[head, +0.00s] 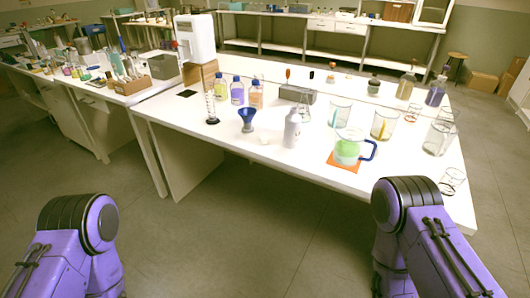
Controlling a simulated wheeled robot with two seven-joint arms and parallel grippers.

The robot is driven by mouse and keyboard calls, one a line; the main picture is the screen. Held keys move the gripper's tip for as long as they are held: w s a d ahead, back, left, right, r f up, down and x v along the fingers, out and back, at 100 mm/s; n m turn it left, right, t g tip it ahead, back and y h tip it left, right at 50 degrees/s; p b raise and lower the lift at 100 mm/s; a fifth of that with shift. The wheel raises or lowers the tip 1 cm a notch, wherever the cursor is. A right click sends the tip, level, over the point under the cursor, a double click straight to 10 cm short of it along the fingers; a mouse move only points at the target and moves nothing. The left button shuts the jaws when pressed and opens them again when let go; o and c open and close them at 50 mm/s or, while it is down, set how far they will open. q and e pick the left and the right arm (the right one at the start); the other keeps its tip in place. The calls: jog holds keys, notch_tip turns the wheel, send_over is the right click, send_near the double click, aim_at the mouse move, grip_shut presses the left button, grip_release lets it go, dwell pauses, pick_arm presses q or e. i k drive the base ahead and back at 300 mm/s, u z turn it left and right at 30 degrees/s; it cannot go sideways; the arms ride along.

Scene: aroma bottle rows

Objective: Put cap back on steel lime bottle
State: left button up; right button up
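A steel-grey bottle (292,130) stands upright on the white table, between a blue funnel and a jug of green liquid. Its top looks narrow; I cannot tell whether a cap is on it. A small pale object (264,136) lies on the table just left of the bottle; it may be a cap, but it is too small and faint to be sure. My two purple arms show at the bottom left and bottom right, in front of the table and apart from the bottle. Neither gripper shows.
The blue funnel (247,118) and a measuring cylinder (211,112) stand left of the bottle. The green jug (347,149) sits on an orange mat, with glass beakers (384,124) beyond. Blue-capped bottles (237,93) and a grey box (297,94) stand behind. The front left tabletop is clear.

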aim_at(293, 127)
jog(key=z, duration=0.05)
jog(key=k, duration=0.2)
jog(key=u, duration=0.65)
jog(key=i, duration=0.85)
jog(key=z, duration=0.35)
